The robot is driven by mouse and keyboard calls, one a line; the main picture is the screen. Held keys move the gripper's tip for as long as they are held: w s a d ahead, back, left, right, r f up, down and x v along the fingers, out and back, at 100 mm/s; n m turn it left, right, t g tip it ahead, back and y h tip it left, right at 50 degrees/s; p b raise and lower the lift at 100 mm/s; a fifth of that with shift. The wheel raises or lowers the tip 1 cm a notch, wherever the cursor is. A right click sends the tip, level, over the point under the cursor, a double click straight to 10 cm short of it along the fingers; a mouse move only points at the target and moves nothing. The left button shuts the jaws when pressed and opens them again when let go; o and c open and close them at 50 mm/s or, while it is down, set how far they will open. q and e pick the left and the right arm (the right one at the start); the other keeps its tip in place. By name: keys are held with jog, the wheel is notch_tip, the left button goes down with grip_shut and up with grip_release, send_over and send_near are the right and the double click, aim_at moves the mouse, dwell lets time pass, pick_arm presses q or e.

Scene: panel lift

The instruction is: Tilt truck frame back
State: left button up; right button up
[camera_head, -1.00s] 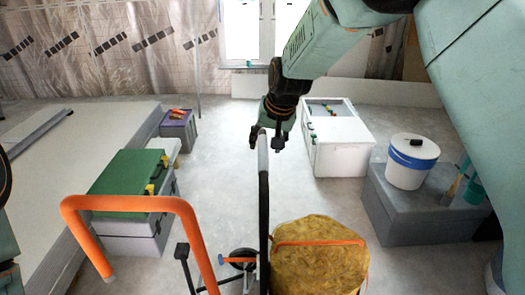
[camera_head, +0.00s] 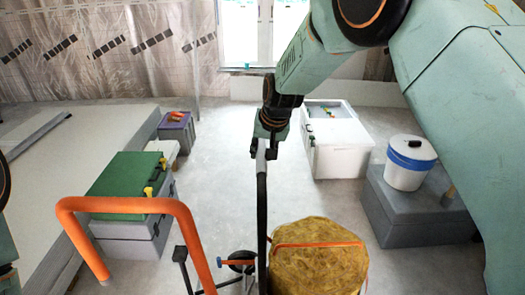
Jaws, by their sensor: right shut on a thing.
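The truck frame's black upright bar (camera_head: 262,215) rises in the lower middle of the view, with a grey grip (camera_head: 261,160) at its top. My right gripper (camera_head: 263,152) reaches in from above and is shut on that grey grip. A bent orange tube (camera_head: 130,204) stands to the left of the bar; I cannot tell whether it joins the same frame. A small black wheel (camera_head: 241,261) shows low beside the bar. The frame's lower part runs out of the picture. My left gripper is not in view.
A yellow, fibrous roll (camera_head: 317,262) with an orange strap stands right of the bar. A green-topped case (camera_head: 125,180) is at left, a white box (camera_head: 340,155) behind, and a bucket (camera_head: 409,165) on a grey block (camera_head: 400,210). The middle floor is clear.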

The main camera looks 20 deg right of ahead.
grip_shut()
jog(key=shift+a, duration=0.1)
dwell(0.4)
